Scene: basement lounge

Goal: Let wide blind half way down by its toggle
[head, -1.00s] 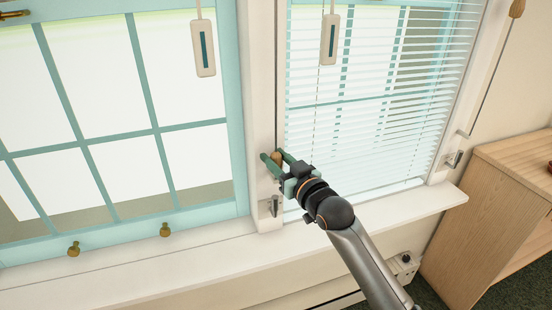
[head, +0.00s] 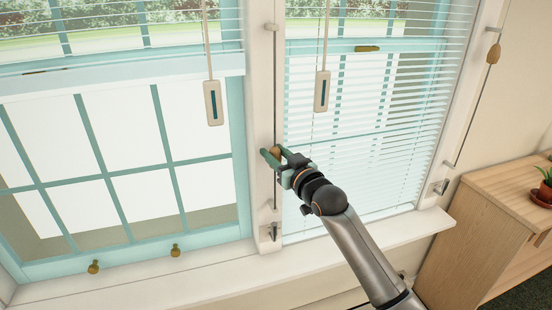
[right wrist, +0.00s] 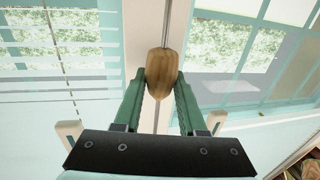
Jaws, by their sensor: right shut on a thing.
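The wide blind (head: 140,38) hangs at the left window; its slats cover the upper part, down to near the middle sash rail. The window below it is uncovered. A wooden toggle (head: 275,153) hangs on a cord along the post between the windows. My right gripper (head: 275,157) is shut on this toggle. In the right wrist view the toggle (right wrist: 163,72) sits between the green fingertips (right wrist: 161,85), its cord running upward. The narrower blind (head: 370,120) covers most of the right window. My left gripper is not in view.
Two pale tags, left (head: 213,103) and right (head: 322,91), hang before the windows. A cleat (head: 272,232) is on the post below my gripper. Another toggle (head: 493,52) hangs at the right. The sill (head: 330,240) is clear; a wooden cabinet (head: 480,210) stands right.

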